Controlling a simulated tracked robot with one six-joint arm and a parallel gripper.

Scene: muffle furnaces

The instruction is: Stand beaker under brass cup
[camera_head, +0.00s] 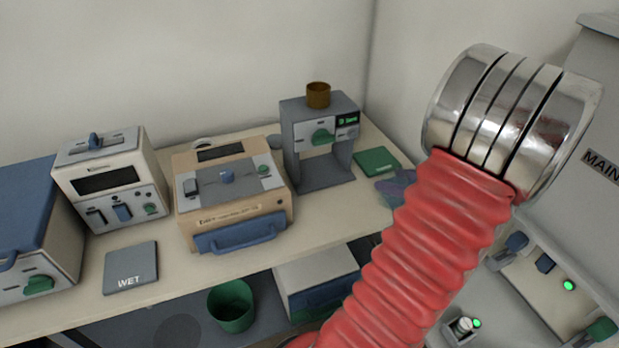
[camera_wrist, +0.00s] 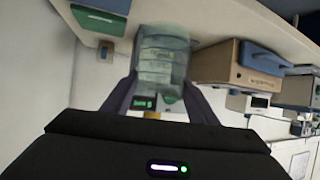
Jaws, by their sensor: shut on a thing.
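The brass cup (camera_head: 318,95) sits on top of a grey stand-like machine (camera_head: 319,187) with an open bay below its front panel. A clear glass beaker (camera_wrist: 163,58) with markings stands between the fingers of my gripper (camera_wrist: 162,88) in the wrist view. My gripper is shut on it. The machine's green display (camera_wrist: 145,101) shows behind the beaker there.
A green pad (camera_head: 377,161) lies right of the machine. A tan box device (camera_head: 235,190) with a blue handle stands close on its left. A WET pad (camera_head: 131,268) lies near the bench's front edge. A green bin (camera_head: 231,306) is below the bench.

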